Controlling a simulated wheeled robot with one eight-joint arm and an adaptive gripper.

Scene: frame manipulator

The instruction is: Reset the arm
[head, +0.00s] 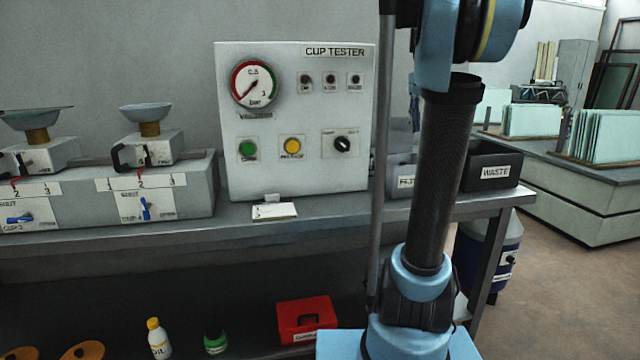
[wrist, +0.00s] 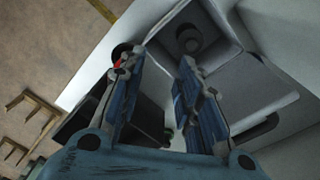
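My gripper (wrist: 161,62) shows in the wrist view with its two blue fingers apart and nothing visible between them. My arm rises through the right half of the head view, and its upper part runs out of the top of the picture. The gripper is not clearly visible in the head view. Beyond the fingers in the wrist view is a pale boxy surface with a dark round part (wrist: 188,38); I cannot tell what it is.
The bench (head: 290,227) carries the cup tester panel (head: 297,115), a clamp station (head: 150,190) at left and a black waste bin (head: 490,168) at right. Below are an oil bottle (head: 158,340) and a red box (head: 305,318). A table (head: 590,185) with glass panes stands at far right.

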